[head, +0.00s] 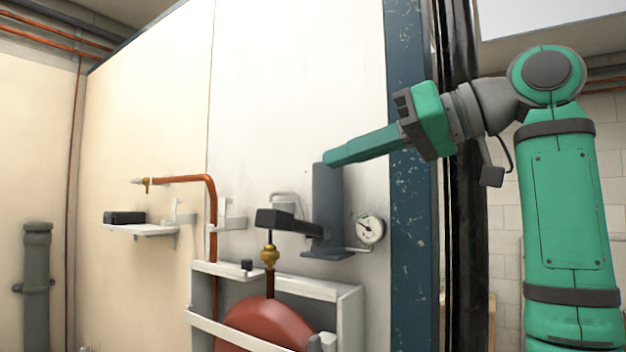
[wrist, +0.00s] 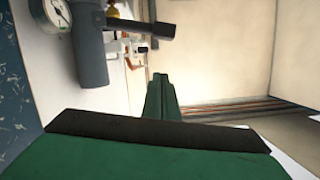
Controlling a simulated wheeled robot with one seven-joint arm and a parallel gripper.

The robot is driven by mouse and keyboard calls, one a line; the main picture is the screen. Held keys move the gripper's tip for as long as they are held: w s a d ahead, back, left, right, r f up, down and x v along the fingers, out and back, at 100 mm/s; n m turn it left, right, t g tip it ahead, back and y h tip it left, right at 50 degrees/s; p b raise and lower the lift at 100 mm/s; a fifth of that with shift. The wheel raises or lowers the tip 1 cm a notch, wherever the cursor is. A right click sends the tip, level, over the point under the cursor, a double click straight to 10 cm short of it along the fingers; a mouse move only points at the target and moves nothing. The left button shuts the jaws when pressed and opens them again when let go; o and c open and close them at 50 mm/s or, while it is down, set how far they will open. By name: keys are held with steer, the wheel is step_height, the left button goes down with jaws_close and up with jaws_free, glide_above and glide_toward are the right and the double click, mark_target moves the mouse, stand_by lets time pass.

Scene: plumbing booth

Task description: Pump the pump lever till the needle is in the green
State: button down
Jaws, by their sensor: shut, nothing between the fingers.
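The pump is a dark grey upright cylinder (head: 326,205) on a base plate by the wall panel. Its dark lever (head: 290,220) juts left from it, roughly level, with a thick block-like end. The round white gauge (head: 370,229) sits to the pump's right on a thin pipe; its dark needle is too small to read against any green band. My gripper (head: 332,159) is shut and empty, overlapping the pump's top in the head view. In the wrist view, the gripper (wrist: 160,82) is apart from the cylinder (wrist: 86,50), lever (wrist: 135,27) and gauge (wrist: 39,16).
A red tank (head: 265,322) in a white frame (head: 350,315) stands below the lever, with a brass valve (head: 269,255) above it. A copper pipe (head: 211,220) and a small shelf (head: 140,230) are to the left. A blue post (head: 410,200) stands right of the gauge.

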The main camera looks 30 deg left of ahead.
glide_above(296, 225)
steer(key=s+d, duration=0.2)
step_height(296, 225, down, 2)
steer(key=f, duration=0.2)
steer(key=s+a+f, duration=0.1)
steer(key=f, duration=0.1)
steer(key=shift+w+d+f, duration=0.1)
steer(key=shift+f, duration=0.1)
